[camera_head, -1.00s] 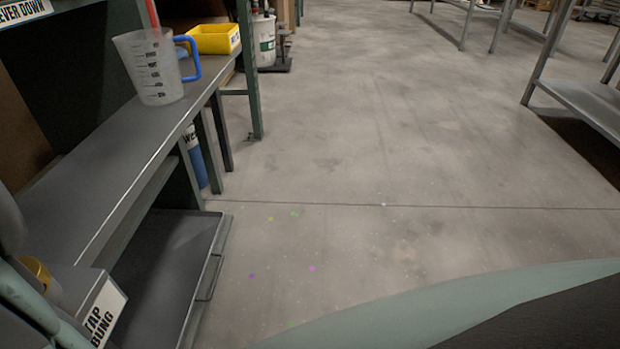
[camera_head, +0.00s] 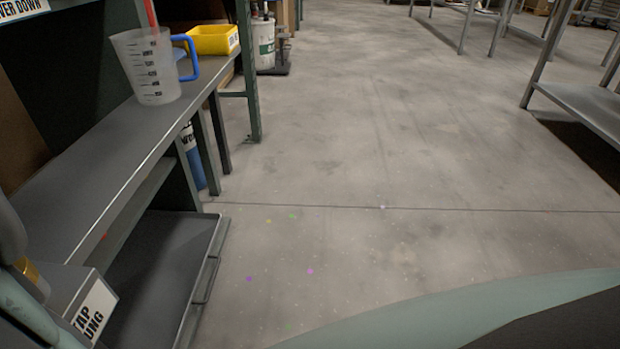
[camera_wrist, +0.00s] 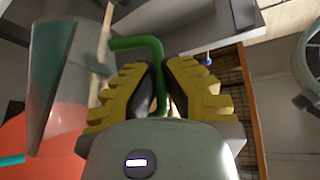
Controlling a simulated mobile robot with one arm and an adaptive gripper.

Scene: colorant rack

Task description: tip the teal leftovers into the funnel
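In the wrist view my gripper (camera_wrist: 158,72) has its two yellow-padded fingers closed around the green handle (camera_wrist: 138,43) of a translucent jug (camera_wrist: 88,75). The jug body is at the left of that view, with a dark teal patch (camera_wrist: 50,85) showing on its left side. I cannot tell its exact tilt or how much is inside. A large orange-red round surface (camera_wrist: 70,150) lies beyond the jug at lower left, with a teal streak at its left edge. I cannot tell whether it is the funnel. The head view shows neither my gripper nor this jug.
In the head view another measuring jug (camera_head: 148,80) with a blue handle and a red stick stands on the grey bench (camera_head: 95,165). A yellow bin (camera_head: 212,40) is behind it. A dark tray (camera_head: 160,270) sits low beneath. The concrete floor (camera_head: 370,140) is open, with small coloured spots.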

